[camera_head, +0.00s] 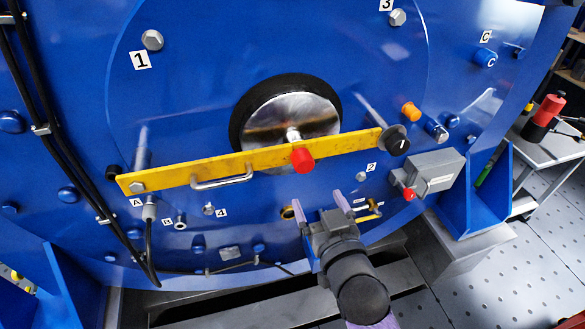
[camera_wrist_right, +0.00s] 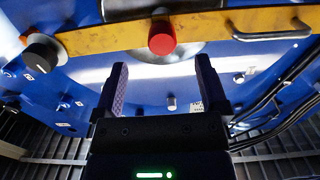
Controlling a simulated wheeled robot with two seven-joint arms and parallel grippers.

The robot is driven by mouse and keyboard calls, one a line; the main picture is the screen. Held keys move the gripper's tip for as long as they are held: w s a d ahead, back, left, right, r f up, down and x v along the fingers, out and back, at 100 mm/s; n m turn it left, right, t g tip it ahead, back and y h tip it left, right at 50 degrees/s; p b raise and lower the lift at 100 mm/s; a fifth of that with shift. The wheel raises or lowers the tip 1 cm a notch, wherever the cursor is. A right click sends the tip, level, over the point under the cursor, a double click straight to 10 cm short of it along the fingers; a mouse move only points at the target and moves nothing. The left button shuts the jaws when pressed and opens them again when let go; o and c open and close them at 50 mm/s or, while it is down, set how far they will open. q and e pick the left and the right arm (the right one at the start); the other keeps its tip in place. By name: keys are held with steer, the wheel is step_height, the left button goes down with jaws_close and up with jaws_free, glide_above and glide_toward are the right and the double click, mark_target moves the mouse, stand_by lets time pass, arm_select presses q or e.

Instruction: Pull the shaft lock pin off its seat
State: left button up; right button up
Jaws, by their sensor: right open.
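A yellow bar (camera_head: 220,172) crosses in front of the round metal shaft end (camera_head: 290,112) on the blue motor. A red knob (camera_head: 302,160) sits near the middle of the bar and looks like the lock pin, though no label names it. My right gripper (camera_head: 318,200) is open and empty below the red knob, apart from it, its fingers pointing up. In the right wrist view the red knob (camera_wrist_right: 162,37) is beyond and above the gap between the purple-padded fingers (camera_wrist_right: 162,66). My left gripper is not in view.
A black dial (camera_head: 397,139) is at the bar's right end and a metal handle (camera_head: 222,178) on its left half. Black cables (camera_head: 62,135) run down the left. A side table (camera_head: 550,145) stands right.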

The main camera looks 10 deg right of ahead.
mark_target(305, 168)
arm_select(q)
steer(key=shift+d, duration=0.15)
arm_select(e)
steer(key=shift+s+r, duration=0.1)
steer(key=shift+r, duration=0.7)
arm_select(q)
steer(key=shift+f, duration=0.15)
arm_select(e)
steer(key=w+b, duration=0.1)
steer(key=w, duration=0.2)
steer(key=w+b, duration=0.1)
steer(key=shift+w+a+f+b, duration=0.1)
steer(key=shift+w+f+b, duration=0.15)
steer(key=shift+w+b, duration=0.1)
steer(key=w, duration=0.3)
steer(key=shift+a+r, duration=0.1)
steer(key=shift+r, duration=0.1)
steer(key=shift+w, duration=0.65)
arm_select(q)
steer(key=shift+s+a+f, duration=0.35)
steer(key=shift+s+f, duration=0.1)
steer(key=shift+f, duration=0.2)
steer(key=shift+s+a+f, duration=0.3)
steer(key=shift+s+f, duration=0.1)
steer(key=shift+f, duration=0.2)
